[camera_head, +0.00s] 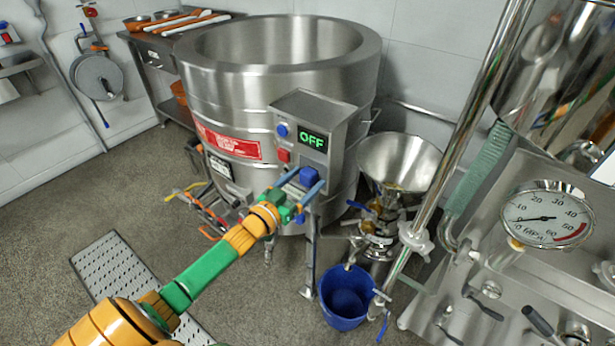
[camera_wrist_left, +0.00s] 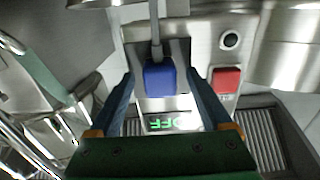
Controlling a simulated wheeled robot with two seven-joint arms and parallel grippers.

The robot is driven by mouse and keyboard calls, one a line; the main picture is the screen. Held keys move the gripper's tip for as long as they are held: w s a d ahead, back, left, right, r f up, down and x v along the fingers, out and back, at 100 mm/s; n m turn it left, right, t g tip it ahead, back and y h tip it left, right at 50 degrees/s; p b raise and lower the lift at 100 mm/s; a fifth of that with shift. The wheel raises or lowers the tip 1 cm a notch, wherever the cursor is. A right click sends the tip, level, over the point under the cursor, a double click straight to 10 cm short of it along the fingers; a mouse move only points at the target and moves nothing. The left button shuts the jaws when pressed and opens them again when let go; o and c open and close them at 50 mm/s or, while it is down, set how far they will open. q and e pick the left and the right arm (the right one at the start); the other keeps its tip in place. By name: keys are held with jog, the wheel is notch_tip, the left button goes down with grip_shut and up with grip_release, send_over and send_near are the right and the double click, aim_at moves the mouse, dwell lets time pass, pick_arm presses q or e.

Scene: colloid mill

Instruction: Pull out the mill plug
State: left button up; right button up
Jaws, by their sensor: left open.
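The blue mill plug (camera_head: 309,177) sits in the lower part of the steel control box (camera_head: 335,122), below a green display (camera_head: 312,140) that reads OFF. In the left wrist view the plug (camera_wrist_left: 160,78) has a grey cable running from it and lies between the two fingers. My left gripper (camera_head: 296,187) is open around the plug, with a finger on each side; in the left wrist view a gap shows between plug and each finger (camera_wrist_left: 161,100). The right gripper is not in view.
A red button (camera_head: 284,155) and a blue button (camera_head: 283,130) are on the control box. A steel kettle (camera_head: 220,90) stands behind it.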

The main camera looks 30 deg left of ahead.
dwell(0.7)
pick_arm(q)
grip_shut()
dwell(0.3)
jog(key=shift+s+p, duration=0.1)
jog(key=shift+p, duration=0.25)
jog(key=shift+s+a+p, duration=0.15)
jog(key=shift+s+p, duration=0.6)
jog(key=shift+s, duration=0.5)
jog(key=shift+s+a+p, duration=0.1)
jog(key=shift+s+p, duration=0.7)
jog(key=shift+s, duration=0.85)
